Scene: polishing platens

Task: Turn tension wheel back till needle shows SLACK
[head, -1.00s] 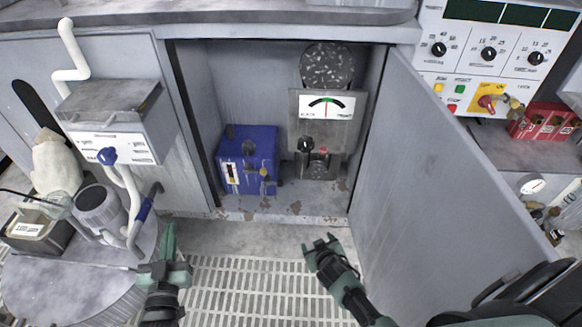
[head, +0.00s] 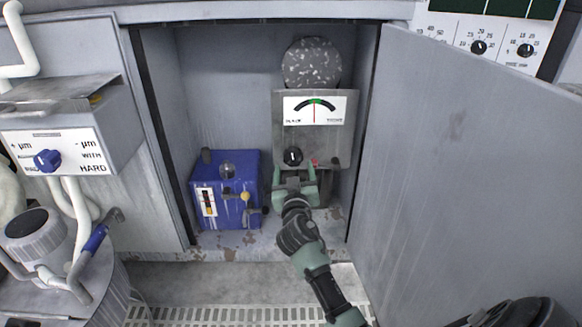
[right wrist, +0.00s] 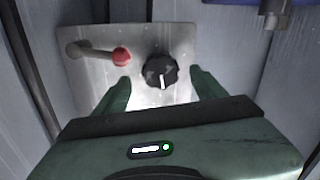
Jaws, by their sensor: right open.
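The gauge (head: 314,110) on the grey metal unit inside the cabinet has a red needle standing nearly upright at mid-scale, by the green band. Its end labels are too small to read surely. Below it is a black round knob (head: 293,157), probably the tension wheel; the right wrist view shows it (right wrist: 161,71) with a white pointer mark. My right gripper (head: 294,174) is open in front of the knob. In the right wrist view its fingers stand either side of the knob, with gaps visible. My left gripper is out of view.
A red-tipped lever (right wrist: 121,57) sits beside the knob. A blue box (head: 226,190) with small fittings stands left in the cabinet. The open cabinet door (head: 450,180) bounds the right side. A speckled dark disc (head: 311,63) is above the gauge.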

